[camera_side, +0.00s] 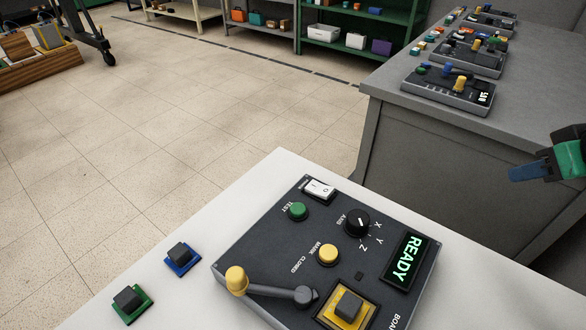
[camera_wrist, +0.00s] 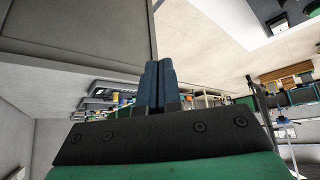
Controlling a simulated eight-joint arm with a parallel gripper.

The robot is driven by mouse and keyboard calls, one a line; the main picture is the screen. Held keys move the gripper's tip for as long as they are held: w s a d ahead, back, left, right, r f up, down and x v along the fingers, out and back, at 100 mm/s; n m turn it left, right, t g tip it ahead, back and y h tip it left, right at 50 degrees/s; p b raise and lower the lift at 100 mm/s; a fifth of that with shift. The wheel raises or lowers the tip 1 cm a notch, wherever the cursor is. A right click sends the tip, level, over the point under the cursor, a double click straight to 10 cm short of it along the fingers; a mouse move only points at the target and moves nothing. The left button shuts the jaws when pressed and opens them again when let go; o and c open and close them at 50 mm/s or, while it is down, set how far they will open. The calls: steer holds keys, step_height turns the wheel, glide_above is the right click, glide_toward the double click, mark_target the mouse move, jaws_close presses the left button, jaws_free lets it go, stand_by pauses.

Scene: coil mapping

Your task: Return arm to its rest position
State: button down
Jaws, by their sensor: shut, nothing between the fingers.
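My gripper (camera_side: 528,171) is at the right edge of the side view, raised over the floor beside the grey desk and apart from the panel. Its blue fingers are together with nothing between them; they also show together in the wrist view (camera_wrist: 158,84). The dark control panel (camera_side: 240,262) lies on the white table in the side view. Its display (camera_side: 405,261) reads READY. It carries a green TEST button (camera_side: 298,211), a yellow MARK button (camera_side: 328,254), a black knob (camera_side: 356,223), a white rocker switch (camera_side: 320,188) and a yellow-ended lever (camera_side: 237,279). A dark block (camera_side: 349,306) sits on the panel's yellow square.
Left of the panel on the white table (camera_side: 215,235) are dark blocks on a blue pad (camera_side: 181,261) and a green pad (camera_side: 131,306). The grey desk (camera_side: 415,125) at the right bears several other panels. Shelves (camera_side: 350,45) stand at the back. The tiled floor between is open.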

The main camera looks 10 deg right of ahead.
steer(key=shift+s+d+f, duration=0.35)
steer(key=shift+s+f, duration=0.1)
